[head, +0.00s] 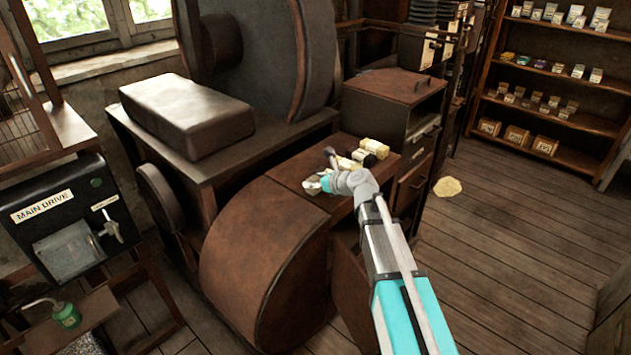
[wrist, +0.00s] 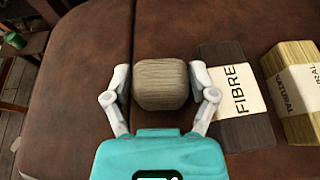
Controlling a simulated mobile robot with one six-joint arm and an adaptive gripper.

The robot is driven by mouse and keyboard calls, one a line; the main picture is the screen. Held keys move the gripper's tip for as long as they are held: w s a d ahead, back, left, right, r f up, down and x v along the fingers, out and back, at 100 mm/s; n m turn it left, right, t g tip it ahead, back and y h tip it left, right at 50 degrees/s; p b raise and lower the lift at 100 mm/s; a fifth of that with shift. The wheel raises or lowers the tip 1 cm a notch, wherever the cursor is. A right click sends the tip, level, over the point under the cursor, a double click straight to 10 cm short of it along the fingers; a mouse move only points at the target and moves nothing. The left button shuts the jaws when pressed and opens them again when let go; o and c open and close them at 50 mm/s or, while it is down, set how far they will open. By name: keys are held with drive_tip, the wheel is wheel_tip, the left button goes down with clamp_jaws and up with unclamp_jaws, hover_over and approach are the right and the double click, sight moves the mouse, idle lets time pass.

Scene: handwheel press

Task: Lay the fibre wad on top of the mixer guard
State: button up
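My gripper (wrist: 162,82) has its two fingers against the sides of a grey-brown, grained, rounded block, apparently the fibre wad (wrist: 162,88). In the wrist view the block is over a brown surface, just right of a seam; I cannot tell whether it touches that surface. In the head view my gripper (head: 325,183) is above the flat brown top, beside the curved brown cover (head: 262,255), which looks like the mixer guard. The block is not clear there. A dark block with a FIBRE label (wrist: 235,95) lies just right of my gripper.
A yellowish block labelled NATURAL (wrist: 293,92) lies further right. In the head view, cream-labelled blocks (head: 374,147) lie behind my gripper on the flat top. A large dark block (head: 188,115) and wheel stand behind left. The curved cover's top looks clear.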

drive_tip(key=shift+o, duration=1.2)
drive_tip(key=shift+r, duration=0.15)
drive_tip(key=shift+s+d+r, duration=0.15)
drive_tip(key=p+v, duration=0.4)
drive_tip(key=v, duration=0.7)
drive_tip(key=shift+d+p, duration=0.25)
drive_tip(key=shift+p, duration=0.15)
drive_tip(key=shift+s, duration=0.2)
